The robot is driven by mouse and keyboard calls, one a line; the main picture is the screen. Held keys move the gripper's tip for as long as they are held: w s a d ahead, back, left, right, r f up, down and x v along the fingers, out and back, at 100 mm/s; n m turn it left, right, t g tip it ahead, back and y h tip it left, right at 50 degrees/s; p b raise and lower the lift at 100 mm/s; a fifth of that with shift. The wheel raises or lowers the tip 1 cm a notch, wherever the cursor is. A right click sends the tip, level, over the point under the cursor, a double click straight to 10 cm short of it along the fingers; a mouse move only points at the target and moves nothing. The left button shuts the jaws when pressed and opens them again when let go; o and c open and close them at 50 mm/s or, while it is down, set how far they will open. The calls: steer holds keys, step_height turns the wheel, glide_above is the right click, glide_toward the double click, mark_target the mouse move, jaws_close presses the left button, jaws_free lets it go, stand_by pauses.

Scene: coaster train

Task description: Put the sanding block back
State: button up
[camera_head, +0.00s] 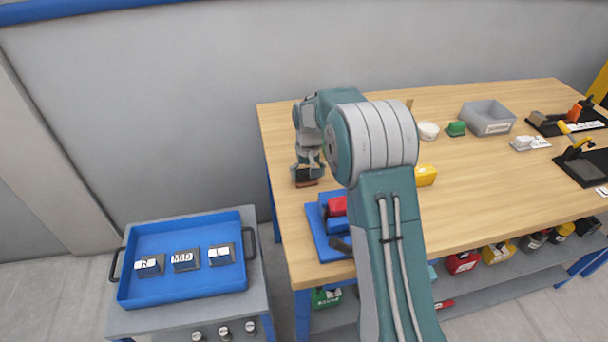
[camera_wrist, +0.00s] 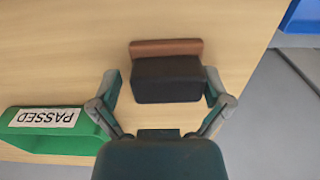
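The sanding block, with a black top and a reddish-brown base, shows in the wrist view (camera_wrist: 167,78) on the wooden tabletop, near the table's edge. In the head view the block (camera_head: 306,175) is at the table's left end, directly below my gripper (camera_head: 308,166). In the wrist view my gripper (camera_wrist: 163,88) is open, pointing down, one finger on each side of the black top. A small gap shows at the left finger and a thinner one at the right. I cannot tell how high the fingertips are above the tabletop.
A green holder marked PASSED (camera_wrist: 50,130) is beside my gripper in the wrist view. A blue tray (camera_head: 185,222) with labelled blocks stands left. A grey bin (camera_head: 488,108) is farther right.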

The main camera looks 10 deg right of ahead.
mark_target(307, 172)
steer(key=shift+d, duration=0.25)
steer(key=shift+a+r, duration=0.15)
steer(key=shift+a, duration=0.15)
step_height(307, 172, up, 11)
steer(key=shift+d+r, duration=0.1)
steer(key=s+r+t, duration=0.3)
steer(key=s+r, duration=0.8)
steer(key=s, duration=0.5)
steer(key=s+f+t, duration=0.2)
steer(key=s, duration=1.7)
steer(key=shift+s+a+f+t, duration=0.2)
steer(key=shift+f+t, duration=0.1)
steer(key=shift+f, duration=0.1)
steer(key=shift+w, duration=0.1)
